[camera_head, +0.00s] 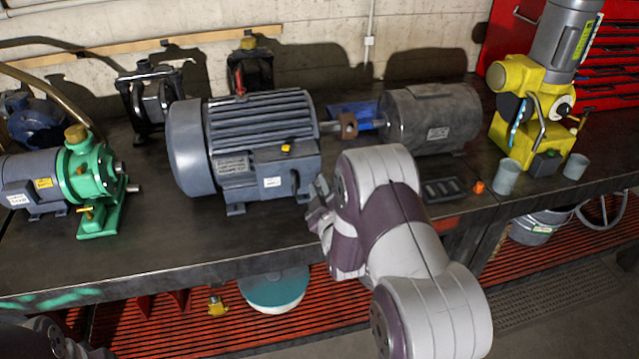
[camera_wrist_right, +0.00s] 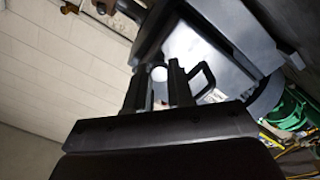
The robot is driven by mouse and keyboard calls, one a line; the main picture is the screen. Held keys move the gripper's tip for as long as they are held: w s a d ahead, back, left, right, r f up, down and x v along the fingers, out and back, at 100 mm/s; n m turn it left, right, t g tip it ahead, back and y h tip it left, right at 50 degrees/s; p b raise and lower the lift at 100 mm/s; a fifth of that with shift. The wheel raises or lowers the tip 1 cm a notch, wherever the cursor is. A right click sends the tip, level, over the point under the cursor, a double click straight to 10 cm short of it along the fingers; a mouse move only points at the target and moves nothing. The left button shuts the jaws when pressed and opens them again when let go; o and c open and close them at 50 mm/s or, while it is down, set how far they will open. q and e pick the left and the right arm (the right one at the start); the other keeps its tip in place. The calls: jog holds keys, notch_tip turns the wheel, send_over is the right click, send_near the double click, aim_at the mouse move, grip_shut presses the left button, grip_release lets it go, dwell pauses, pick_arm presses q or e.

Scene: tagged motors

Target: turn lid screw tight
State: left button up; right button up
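A large blue-grey motor (camera_head: 262,135) with a finned top stands on the bench in the middle of the head view. A box with a lid (camera_head: 288,160) is on its front right side. A small yellow piece (camera_head: 286,148), possibly the lid screw, sits on top of this box. My right gripper (camera_head: 318,200) is beside the motor's lower right front corner. In the right wrist view my right gripper (camera_wrist_right: 159,80) shows two dark fingers apart, with a pale grey surface between and beyond them. Part of my left arm shows at the bottom left corner; its fingers cannot be made out.
A green and grey pump motor (camera_head: 95,175) stands at left. A dark grey motor (camera_head: 430,115) is behind my right arm. A yellow machine (camera_head: 525,95) and grey cups (camera_head: 507,177) stand at right. The bench front (camera_head: 200,245) is clear.

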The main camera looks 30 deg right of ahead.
dwell(0.3)
jog(key=m+b, duration=0.1)
jog(key=m, duration=0.4)
jog(key=shift+f, duration=0.15)
jog(key=m+b, duration=0.1)
jog(key=m, duration=0.3)
jog(key=shift+m, duration=1)
jog(key=o, duration=0.6)
